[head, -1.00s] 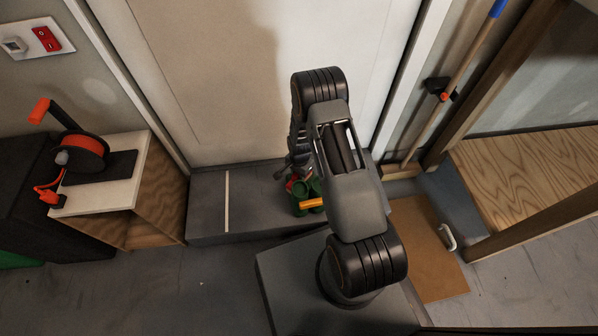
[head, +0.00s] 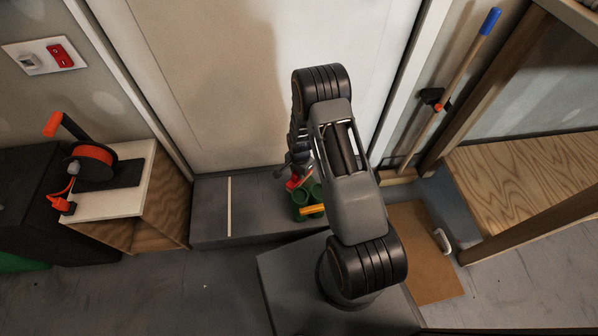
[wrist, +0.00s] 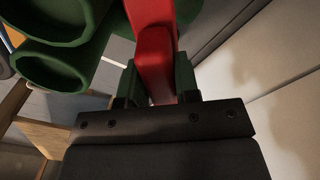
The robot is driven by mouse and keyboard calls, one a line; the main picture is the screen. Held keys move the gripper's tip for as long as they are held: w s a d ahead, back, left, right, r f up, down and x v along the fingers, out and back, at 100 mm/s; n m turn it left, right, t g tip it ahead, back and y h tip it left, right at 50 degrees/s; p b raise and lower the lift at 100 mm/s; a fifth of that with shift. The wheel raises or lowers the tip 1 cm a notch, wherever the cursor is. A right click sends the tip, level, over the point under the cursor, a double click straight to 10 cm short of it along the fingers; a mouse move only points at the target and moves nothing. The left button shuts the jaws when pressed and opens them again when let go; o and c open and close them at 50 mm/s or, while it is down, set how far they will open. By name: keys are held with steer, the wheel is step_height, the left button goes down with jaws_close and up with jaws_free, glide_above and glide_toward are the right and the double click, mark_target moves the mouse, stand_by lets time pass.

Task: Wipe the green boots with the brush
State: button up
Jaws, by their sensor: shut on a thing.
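The green boots (head: 301,199) stand side by side on the grey step below the door, partly hidden by my arm. Their open tops show at the upper left of the wrist view (wrist: 55,68). My gripper (wrist: 155,95) is shut on the red handle of the brush (wrist: 153,50), close beside the boots. A red part of the brush (head: 294,183) shows just behind the boots in the head view. The brush's bristles are hidden, and I cannot tell whether it touches the boots.
An orange bar (head: 312,209) lies across the front of the boots. The step (head: 210,220) is clear to the left. A white-topped cabinet (head: 110,200) with a cable reel stands at left. A broom (head: 450,88) leans at right, near a wooden bench (head: 525,185).

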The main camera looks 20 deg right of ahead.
steer(key=shift+r+p, duration=1.05)
steer(key=shift+r, duration=0.45)
